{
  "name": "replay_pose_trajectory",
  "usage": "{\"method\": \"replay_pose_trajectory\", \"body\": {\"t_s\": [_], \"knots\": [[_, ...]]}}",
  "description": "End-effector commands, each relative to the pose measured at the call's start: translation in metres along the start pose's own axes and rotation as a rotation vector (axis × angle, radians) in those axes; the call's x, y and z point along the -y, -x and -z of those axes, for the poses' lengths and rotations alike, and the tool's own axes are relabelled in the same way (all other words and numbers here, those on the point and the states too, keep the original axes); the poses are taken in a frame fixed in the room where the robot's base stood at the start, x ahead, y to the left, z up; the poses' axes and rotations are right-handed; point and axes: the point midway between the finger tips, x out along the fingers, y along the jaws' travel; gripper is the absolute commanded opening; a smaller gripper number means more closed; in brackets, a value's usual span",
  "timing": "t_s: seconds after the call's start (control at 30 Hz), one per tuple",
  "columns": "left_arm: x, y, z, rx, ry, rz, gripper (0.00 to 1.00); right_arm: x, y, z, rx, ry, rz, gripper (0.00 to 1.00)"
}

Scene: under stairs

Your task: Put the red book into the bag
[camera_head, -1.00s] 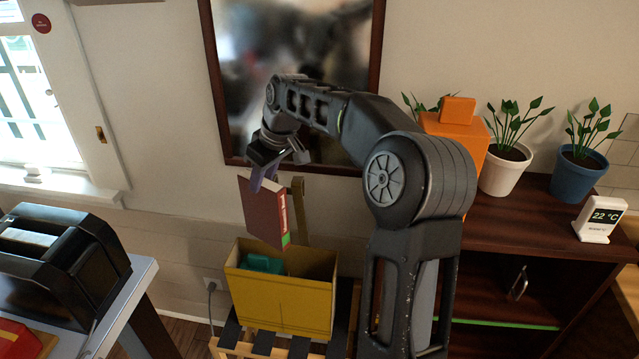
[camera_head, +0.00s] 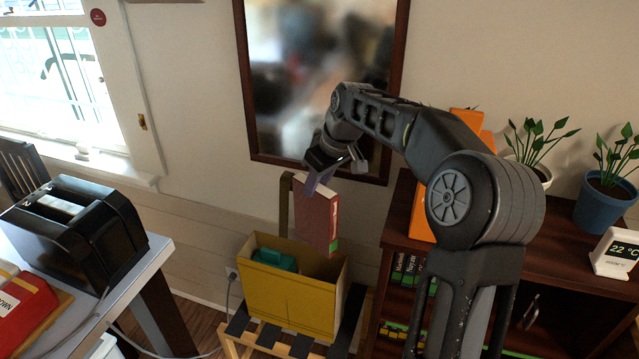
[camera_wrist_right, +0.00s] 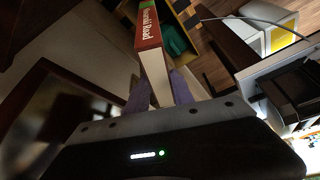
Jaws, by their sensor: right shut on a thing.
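The red book (camera_head: 318,218) hangs upright from my right gripper (camera_head: 322,178), which is shut on its top edge. The book also shows in the right wrist view (camera_wrist_right: 151,45), between the fingers of my right gripper (camera_wrist_right: 162,88). The yellow bag (camera_head: 290,297) stands open-topped on a slatted stand below. The book's lower end is over the right part of the bag's opening; I cannot tell if it dips below the rim. A teal item (camera_head: 275,259) is inside the bag at the left. One strap (camera_head: 284,205) stands up behind it. My left gripper is not in view.
A black toaster (camera_head: 75,232) sits on the table at the left, near a red item (camera_head: 22,300). A dark cabinet (camera_head: 560,240) with plants, a small display (camera_head: 617,252) and books is at the right. A framed mirror (camera_head: 320,80) hangs behind my right arm.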

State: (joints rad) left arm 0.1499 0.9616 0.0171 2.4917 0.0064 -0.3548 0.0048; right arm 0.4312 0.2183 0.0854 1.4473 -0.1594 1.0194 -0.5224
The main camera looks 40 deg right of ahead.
Motion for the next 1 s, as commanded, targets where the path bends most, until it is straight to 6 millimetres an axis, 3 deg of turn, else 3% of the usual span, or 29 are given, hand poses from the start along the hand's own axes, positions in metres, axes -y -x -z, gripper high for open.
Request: {"method": "replay_pose_trajectory", "body": {"t_s": [0.37, 1.0], "knots": [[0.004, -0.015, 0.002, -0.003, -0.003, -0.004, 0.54, 0.000, -0.018, -0.007, -0.001, -0.001, -0.001, 0.00], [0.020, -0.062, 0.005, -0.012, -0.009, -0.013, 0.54, 0.000, -0.082, -0.033, -0.002, 0.000, -0.001, 0.00]]}}
